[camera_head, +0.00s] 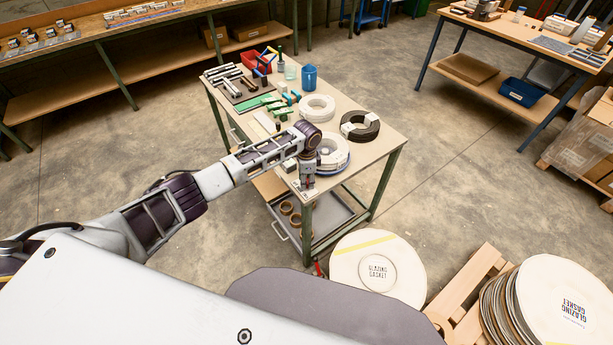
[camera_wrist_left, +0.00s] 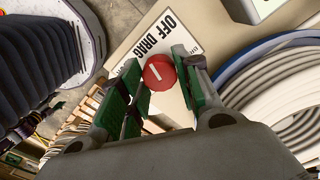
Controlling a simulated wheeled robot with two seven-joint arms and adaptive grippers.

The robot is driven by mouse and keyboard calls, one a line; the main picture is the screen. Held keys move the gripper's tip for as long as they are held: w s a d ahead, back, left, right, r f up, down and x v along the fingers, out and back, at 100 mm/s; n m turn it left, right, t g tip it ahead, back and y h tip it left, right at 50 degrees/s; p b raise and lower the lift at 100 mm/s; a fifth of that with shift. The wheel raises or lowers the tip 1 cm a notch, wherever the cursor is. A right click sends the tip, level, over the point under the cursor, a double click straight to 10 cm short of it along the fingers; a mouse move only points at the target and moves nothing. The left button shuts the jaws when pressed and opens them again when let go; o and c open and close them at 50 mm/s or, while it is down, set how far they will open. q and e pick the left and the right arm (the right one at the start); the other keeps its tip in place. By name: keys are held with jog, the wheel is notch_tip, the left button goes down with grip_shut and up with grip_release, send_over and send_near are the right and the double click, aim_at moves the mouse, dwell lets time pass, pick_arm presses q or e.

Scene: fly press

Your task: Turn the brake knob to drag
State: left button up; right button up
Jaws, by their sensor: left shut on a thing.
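The brake knob (camera_wrist_left: 158,72) is a round red knob with a short white line on its face, seen in the left wrist view. It is on a pale label plate (camera_wrist_left: 178,44) with the words OFF and DRAG and a partly hidden third word. My left gripper (camera_wrist_left: 159,80) has its green-padded fingers on both sides of the knob and is shut on it. In the head view my left gripper (camera_head: 306,181) points down at the near corner of the workbench (camera_head: 362,155); the knob is hard to make out there. My right gripper is not in view.
White hose coils (camera_head: 333,153) lie right beside my left gripper, with a black coil (camera_head: 360,126) farther right. Tools, a red bin (camera_head: 256,61) and a blue cup (camera_head: 309,77) stand at the bench's back. Round gasket packs (camera_head: 379,268) stand on the floor in front.

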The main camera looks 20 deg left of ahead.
pick_arm(q)
jog(key=shift+r+n+p, duration=0.1)
jog(key=shift+n+p, duration=1)
jog(key=shift+n, duration=0.4)
jog(key=o, duration=1)
